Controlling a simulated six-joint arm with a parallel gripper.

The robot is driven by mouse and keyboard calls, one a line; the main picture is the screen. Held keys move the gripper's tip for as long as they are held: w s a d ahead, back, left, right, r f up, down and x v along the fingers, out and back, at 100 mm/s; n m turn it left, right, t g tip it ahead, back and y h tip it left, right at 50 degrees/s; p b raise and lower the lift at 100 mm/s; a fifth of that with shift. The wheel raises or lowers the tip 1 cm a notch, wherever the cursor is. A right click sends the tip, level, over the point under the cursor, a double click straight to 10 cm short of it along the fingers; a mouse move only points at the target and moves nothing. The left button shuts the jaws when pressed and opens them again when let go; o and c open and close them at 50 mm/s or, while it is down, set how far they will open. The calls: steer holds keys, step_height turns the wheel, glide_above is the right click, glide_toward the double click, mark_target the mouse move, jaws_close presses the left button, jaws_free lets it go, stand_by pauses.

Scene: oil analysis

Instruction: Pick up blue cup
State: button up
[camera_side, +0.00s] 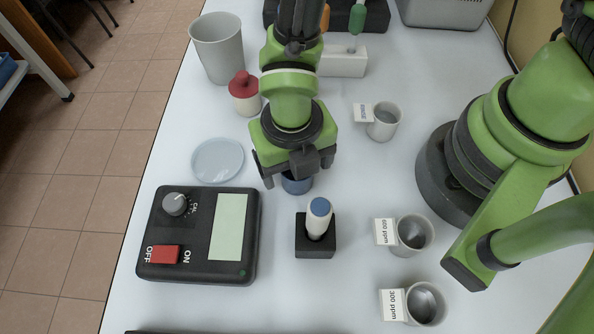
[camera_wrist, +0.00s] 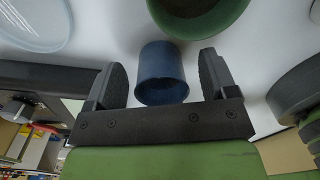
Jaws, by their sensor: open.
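The blue cup (camera_side: 297,184) stands on the white table under my gripper, and most of it is hidden by the gripper in the side view. In the wrist view the blue cup (camera_wrist: 162,72) shows between the two dark fingers, with a visible gap on each side. My gripper (camera_side: 297,178) is open and points down over the cup. In the wrist view my gripper (camera_wrist: 163,80) has its fingers spread to the left and right of the cup, not touching it.
A black meter (camera_side: 200,262) and a black holder (camera_side: 315,245) with a blue-topped bottle (camera_side: 319,214) stand nearby. A clear dish (camera_side: 217,160), a red-capped bottle (camera_side: 244,95) and a grey bin (camera_side: 217,50) lie left. Labelled grey cups (camera_side: 412,236) stand right.

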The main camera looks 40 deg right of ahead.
steer(key=shift+f, duration=0.8)
steer(key=shift+c, duration=0.4)
steer(key=c, duration=0.9)
step_height(320, 180, up, 10)
steer(key=w+d+r+m, duration=0.2)
steer(key=d+m, duration=0.4)
steer(key=m, duration=0.4)
steer(key=w+d+r+m, duration=0.3)
steer(key=d+m, duration=0.4)
steer(key=m, duration=0.4)
steer(key=w+d+r+m, duration=0.3)
steer(key=d+m, duration=0.3)
steer(key=m, duration=0.4)
steer(key=shift+d+m+y, duration=0.3)
steer(key=shift+d+y, duration=0.05)
steer(key=shift+y, duration=0.05)
